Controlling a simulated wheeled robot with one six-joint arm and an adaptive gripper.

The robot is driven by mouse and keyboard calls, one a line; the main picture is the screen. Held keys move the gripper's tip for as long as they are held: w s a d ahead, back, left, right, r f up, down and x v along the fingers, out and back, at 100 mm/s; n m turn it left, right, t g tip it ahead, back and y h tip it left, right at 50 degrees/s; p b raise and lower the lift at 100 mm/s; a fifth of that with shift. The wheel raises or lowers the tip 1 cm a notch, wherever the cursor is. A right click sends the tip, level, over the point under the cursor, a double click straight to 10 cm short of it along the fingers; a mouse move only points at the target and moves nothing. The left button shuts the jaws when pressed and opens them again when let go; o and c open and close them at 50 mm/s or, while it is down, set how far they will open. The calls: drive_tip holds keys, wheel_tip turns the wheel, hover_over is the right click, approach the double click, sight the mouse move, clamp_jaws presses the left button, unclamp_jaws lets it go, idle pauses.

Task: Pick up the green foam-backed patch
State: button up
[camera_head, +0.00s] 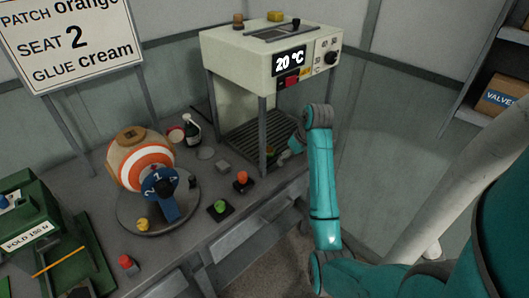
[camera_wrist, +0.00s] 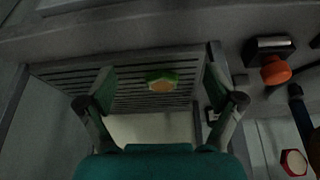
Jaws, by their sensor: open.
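A small green patch with a tan-orange middle (camera_wrist: 162,81) lies on the slatted rack (camera_wrist: 70,73) in the wrist view. It sits between the fingers of my gripper (camera_wrist: 159,84), nearer the right finger, with a gap on both sides. My gripper is open and empty. In the head view my gripper (camera_head: 288,153) reaches in at the right side of the cream heated cabinet (camera_head: 240,65), above its slatted rack (camera_head: 250,139).
The cabinet's legs stand close around my gripper. On the bench, an orange knob (camera_head: 242,178) and a green knob (camera_head: 220,206) stand left of my arm. Farther left is a striped ball (camera_head: 140,166) in a round stand. A green press (camera_head: 35,235) is at far left.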

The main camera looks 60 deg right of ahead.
hover_over(268, 150)
drive_tip(key=s, duration=0.2)
drive_tip(key=shift+s+a, duration=0.1)
drive_tip(key=shift+a, duration=0.25)
drive_tip(key=shift+x, duration=2.6)
drive_tip(key=c, duration=1)
